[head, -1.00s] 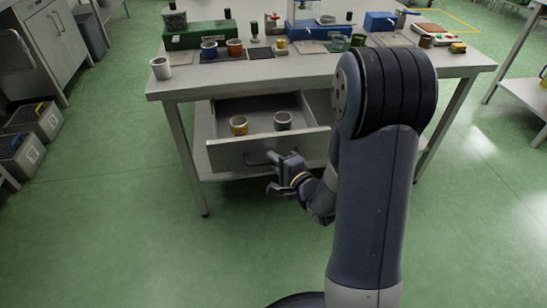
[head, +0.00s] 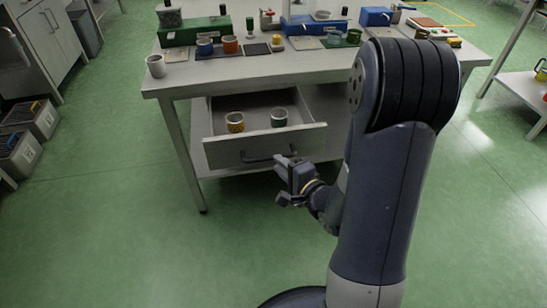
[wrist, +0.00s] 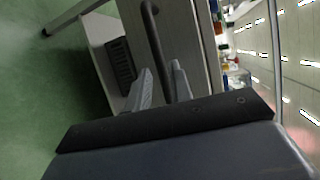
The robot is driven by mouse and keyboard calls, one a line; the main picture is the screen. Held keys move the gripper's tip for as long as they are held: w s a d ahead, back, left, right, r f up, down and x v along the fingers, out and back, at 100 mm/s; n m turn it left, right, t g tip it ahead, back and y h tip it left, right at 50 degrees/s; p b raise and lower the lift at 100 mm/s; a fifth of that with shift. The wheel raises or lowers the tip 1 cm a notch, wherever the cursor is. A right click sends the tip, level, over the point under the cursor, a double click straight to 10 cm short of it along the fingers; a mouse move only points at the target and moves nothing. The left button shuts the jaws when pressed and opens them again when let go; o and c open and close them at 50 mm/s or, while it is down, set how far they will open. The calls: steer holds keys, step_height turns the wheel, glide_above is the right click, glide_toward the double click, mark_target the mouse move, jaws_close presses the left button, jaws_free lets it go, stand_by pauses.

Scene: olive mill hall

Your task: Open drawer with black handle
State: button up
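The grey drawer (head: 225,152) under the worktable stands pulled out, its inside showing from above. Its black bar handle (head: 262,158) is on the drawer front and also shows in the wrist view (wrist: 151,25). My gripper (head: 284,184) is just in front of and to the right of the handle. Its two fingers are apart in the wrist view (wrist: 161,88), with the handle's lower stretch showing between them. The head view shows no grip on the handle.
The worktable (head: 190,78) carries a white cup (head: 155,66), a green case (head: 187,34), a blue box (head: 376,17) and several cups. Grey crates (head: 18,155) stand on the floor at left. Green floor is clear in front of the drawer at left.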

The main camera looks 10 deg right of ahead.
mark_target(271, 157)
steer(key=shift+v, duration=2.9)
steer(key=b+x, duration=0.1)
steer(key=x, duration=1)
